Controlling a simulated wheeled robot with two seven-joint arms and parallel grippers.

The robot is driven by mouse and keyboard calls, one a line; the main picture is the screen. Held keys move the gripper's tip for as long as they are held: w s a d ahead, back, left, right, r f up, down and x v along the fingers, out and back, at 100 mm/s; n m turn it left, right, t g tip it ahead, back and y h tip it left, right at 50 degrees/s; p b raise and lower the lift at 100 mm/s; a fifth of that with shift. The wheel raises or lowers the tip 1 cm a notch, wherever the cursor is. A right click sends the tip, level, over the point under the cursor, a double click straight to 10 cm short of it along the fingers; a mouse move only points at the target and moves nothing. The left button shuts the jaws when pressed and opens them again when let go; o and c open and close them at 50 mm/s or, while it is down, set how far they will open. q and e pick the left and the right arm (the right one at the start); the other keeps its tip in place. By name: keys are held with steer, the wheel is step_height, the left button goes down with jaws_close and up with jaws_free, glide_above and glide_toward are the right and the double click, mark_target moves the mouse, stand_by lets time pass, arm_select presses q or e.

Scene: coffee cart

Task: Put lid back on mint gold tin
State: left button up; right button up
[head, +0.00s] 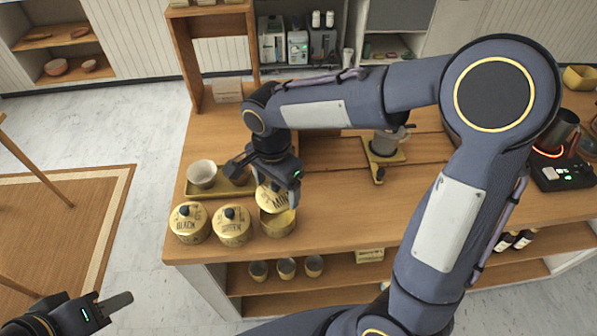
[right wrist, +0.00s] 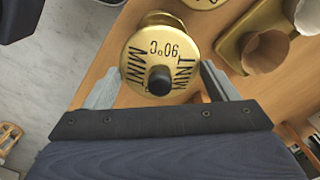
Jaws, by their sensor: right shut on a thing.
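The mint lid (head: 269,197) is round and gold with "MINT" lettering; the right wrist view shows its face and black knob (right wrist: 160,80). My right gripper (head: 275,187) is shut on its rim, one finger on each side. The lid is tilted and held above the open gold tin (head: 280,224), covering part of its mouth. In the right wrist view a bit of gold (right wrist: 160,18) shows behind the lid, likely the tin. My left gripper (head: 112,305) is off the cart at the lower left, with no object seen at it; its jaw opening is unclear.
Lidded black (head: 189,223) and green (head: 231,227) tins stand left of the open tin. Behind them is a tray (head: 232,188) with a white cup (head: 202,174). Counter right of the open tin is clear.

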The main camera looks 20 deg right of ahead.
steer(key=shift+a+f, duration=0.1)
steer(key=shift+a, duration=0.1)
steer(key=shift+f+b, duration=0.4)
step_height(320, 180, down, 4)
steer(key=b, duration=0.3)
steer(key=shift+f+b, duration=0.65)
steer(key=shift+f, duration=0.1)
steer(key=shift+f+b, duration=0.15)
steer(key=shift+b, duration=0.25)
stand_by(1.2)
stand_by(0.4)
steer(key=o, duration=0.9)
